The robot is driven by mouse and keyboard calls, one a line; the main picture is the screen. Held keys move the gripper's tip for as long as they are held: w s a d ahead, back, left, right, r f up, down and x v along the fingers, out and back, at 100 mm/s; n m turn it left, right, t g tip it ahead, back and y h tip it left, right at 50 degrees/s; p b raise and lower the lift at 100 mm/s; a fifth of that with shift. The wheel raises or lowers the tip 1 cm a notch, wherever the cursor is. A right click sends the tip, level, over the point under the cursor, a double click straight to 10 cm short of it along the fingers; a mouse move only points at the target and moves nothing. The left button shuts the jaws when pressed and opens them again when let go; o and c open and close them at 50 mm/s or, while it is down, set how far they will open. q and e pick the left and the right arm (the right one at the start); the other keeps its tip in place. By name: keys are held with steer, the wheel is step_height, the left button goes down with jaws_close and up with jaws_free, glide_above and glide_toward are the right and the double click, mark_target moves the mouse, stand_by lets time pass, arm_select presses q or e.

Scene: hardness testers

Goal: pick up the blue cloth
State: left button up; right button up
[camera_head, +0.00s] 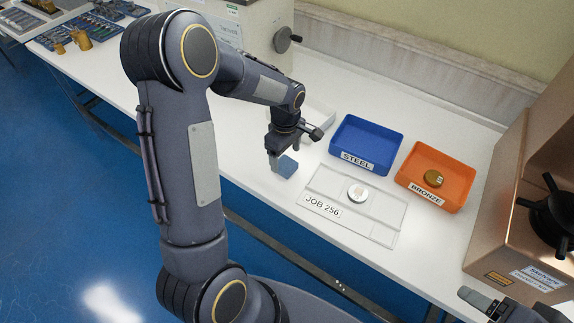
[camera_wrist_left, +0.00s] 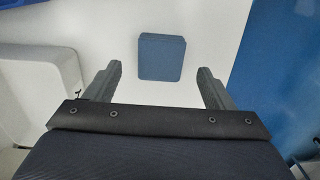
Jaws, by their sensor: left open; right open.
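The blue cloth (camera_head: 287,166) is a small folded square lying flat on the white table, left of the sample board. My left gripper (camera_head: 278,156) is open and points down just above and beside the cloth, partly in front of it. In the left wrist view the whole cloth (camera_wrist_left: 162,57) shows ahead of the two spread fingers (camera_wrist_left: 160,72), between their lines, with nothing held. My right gripper (camera_head: 488,304) is open at the lower right edge, far from the cloth and partly cut off.
A blue STEEL tray (camera_head: 348,152) and an orange BRONZE tray (camera_head: 412,187), holding a bronze disc (camera_head: 433,178), stand behind the JOB 256 board (camera_head: 379,233), which carries a silvery disc (camera_head: 358,192). A white tray (camera_wrist_left: 40,62) is near my left gripper. A tester (camera_head: 545,170) stands right.

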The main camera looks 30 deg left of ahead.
mark_target(285, 164)
arm_select(q)
step_height(285, 164, down, 3)
steer(key=shift+f, duration=0.15)
steer(key=shift+c, duration=0.3)
steer(key=c, duration=1)
steer(key=shift+r, duration=0.2)
steer(key=shift+r, duration=0.3)
step_height(285, 164, up, 2)
steer(key=shift+r, duration=0.1)
steer(key=s+d+r+b, duration=0.1)
steer(key=s+d+r, duration=0.7)
steer(key=s+r, duration=0.2)
steer(key=shift+s+d, duration=0.35)
steer(key=shift+s, duration=0.25)
